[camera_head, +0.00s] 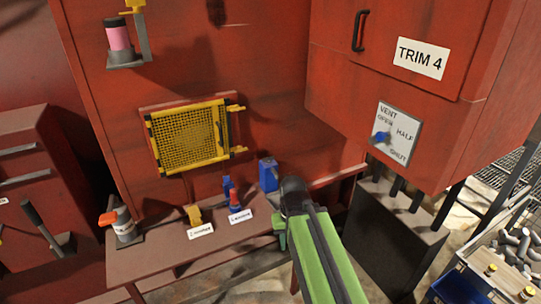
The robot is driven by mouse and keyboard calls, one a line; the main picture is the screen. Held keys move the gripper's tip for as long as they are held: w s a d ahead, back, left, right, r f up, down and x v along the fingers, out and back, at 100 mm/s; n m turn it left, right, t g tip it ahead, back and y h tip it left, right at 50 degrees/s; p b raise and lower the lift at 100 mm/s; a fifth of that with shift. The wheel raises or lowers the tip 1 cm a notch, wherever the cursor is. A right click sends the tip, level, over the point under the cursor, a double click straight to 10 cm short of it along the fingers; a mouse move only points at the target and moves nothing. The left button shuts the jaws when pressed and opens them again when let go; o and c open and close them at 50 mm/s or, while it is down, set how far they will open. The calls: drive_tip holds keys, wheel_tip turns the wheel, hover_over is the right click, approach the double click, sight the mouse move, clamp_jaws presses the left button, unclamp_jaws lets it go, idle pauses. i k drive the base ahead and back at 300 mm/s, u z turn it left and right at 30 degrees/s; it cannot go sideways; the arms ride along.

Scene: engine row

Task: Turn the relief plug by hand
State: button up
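I cannot tell for sure which part is the relief plug; no label that I can read names it. A blue knob (380,137) sits on a white plate (396,134) marked VENT, OPEN, HALF and SHUT, on the right red cabinet. A yellow mesh guard (188,136) covers a panel on the red wall; what is behind it is hard to make out. My green arm reaches up from the bottom to a dark rounded joint near the shelf.
The shelf (163,257) carries an orange-topped fitting (123,227), yellow, blue and red small levers with labels, and a blue block (268,174) close to my arm's joint. A pink cylinder (118,35) is on a wall bracket. A blue crate (467,284) stands at lower right.

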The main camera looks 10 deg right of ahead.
sight(268, 160)
drive_tip(key=u, duration=0.05)
drive_tip(key=i, duration=1)
drive_tip(key=z, duration=0.05)
